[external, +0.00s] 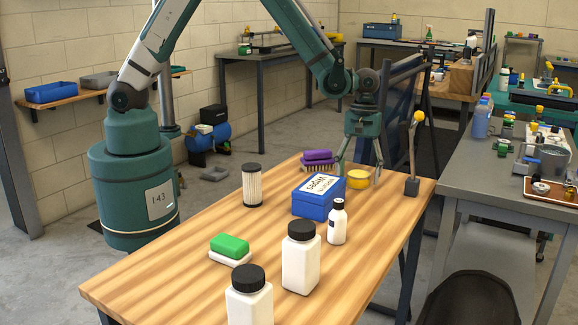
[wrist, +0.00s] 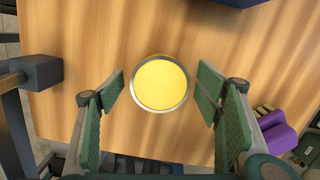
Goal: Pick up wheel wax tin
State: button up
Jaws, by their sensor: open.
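The wheel wax tin is most likely the round yellow tin with a metal rim (external: 358,179) near the far right end of the wooden table; its label cannot be read. In the wrist view the tin (wrist: 160,84) lies flat between my fingers, with a gap on both sides. My gripper (external: 360,170) is open and points down over it. Both green fingers of my gripper (wrist: 161,92) show spread apart in the wrist view. The tin is not held.
A blue wipes box (external: 319,195) stands left of the tin, close by. A purple brush (external: 318,160) lies behind the box. A post with a yellow knob (external: 412,150) stands right of the tin. White bottles (external: 301,258) and a green-and-white block (external: 230,248) are nearer the front.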

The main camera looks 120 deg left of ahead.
aim_at(359, 173)
jog(key=c, duration=1.1)
jog(key=shift+r, duration=0.1)
jog(key=shift+r+p, duration=1)
jog(key=shift+r, duration=3.95)
